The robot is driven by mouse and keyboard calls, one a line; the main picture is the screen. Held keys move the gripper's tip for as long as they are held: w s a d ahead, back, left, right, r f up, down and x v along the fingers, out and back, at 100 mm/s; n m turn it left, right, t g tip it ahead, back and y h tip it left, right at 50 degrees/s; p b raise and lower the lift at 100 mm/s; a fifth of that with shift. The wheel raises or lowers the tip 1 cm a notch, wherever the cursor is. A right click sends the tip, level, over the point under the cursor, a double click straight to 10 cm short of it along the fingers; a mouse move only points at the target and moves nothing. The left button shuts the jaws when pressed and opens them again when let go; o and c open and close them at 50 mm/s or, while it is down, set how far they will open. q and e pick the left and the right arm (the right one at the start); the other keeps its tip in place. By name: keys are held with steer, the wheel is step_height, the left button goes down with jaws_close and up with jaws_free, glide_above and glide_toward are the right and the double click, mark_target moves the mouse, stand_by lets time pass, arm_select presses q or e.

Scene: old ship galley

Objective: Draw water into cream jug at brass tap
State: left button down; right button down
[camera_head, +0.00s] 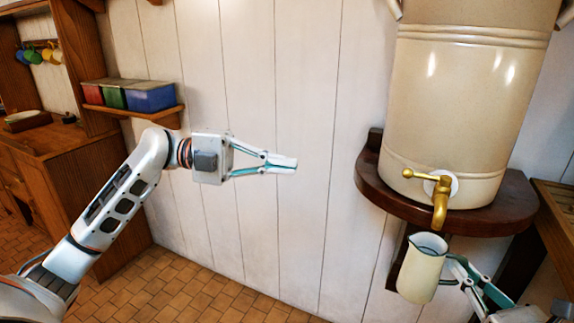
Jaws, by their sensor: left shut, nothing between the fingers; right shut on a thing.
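The cream jug (421,275) is upright under the brass tap (440,200), its open mouth just below the spout. The tap sticks out from the front of a large cream water urn (455,110); its lever handle points left. I cannot see any water stream or the jug's inside level. My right gripper (452,280) is shut on the jug from its right side. My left gripper (290,163) is shut and empty, in the air in front of the white plank wall, left of the urn and apart from it.
The urn stands on a dark wooden wall shelf (395,200). A small shelf (130,110) at the left holds red, green and blue boxes (150,96). A wooden cabinet (80,160) with hanging mugs (35,56) stands far left. A wooden surface (555,215) lies at right. The middle is clear.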

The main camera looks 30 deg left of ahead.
steer(key=shift+s+r, duration=0.1)
steer(key=shift+s, duration=0.05)
steer(key=s+p, duration=0.1)
steer(key=s, duration=1)
steer(key=shift+s, duration=0.35)
stand_by(0.6)
stand_by(0.4)
